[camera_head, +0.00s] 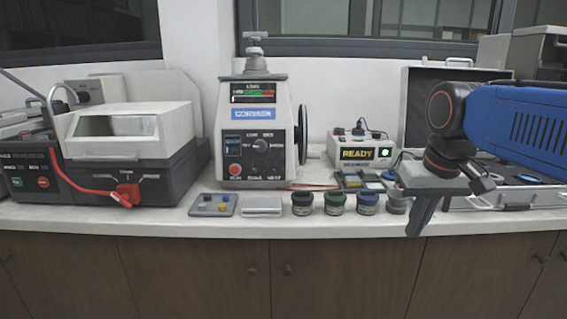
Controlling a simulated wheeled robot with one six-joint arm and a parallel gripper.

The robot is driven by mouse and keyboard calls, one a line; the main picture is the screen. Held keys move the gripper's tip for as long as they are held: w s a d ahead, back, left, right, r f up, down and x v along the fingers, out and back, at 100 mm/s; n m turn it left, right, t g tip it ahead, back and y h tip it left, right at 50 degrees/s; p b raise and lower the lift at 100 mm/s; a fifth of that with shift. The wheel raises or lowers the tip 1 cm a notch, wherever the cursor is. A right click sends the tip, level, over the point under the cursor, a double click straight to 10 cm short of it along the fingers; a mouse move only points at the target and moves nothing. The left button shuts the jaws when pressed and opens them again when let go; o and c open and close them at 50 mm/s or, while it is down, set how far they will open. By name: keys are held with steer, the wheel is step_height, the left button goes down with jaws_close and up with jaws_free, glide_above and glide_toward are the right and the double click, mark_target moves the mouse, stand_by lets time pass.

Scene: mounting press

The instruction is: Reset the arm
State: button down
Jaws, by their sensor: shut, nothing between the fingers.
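My arm, with blue and dark grey links, reaches in from the right edge. My gripper (414,233) hangs at its end on the right, pointing down, in front of the bench's front edge. Its fingers are together with nothing seen between them. The mounting press (236,152) stands upright on the bench at the centre, well left of my gripper. It has a blue label, a knob panel, a red button and a black wheel on its right side. My arm hides part of the open silver case (425,95) behind it.
Several small jars (335,203) stand along the bench front, the rightmost close beside my gripper. A box reading READY (362,156) shows a green light. A cutting machine (115,135) with a clear window fills the left. Small trays lie before the press (213,212).

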steer(key=s+d+f+t, duration=0.1)
steer(key=s+f+t, duration=0.1)
steer(key=s+f, duration=1)
step_height(320, 180, down, 4)
steer(key=shift+d, duration=0.4)
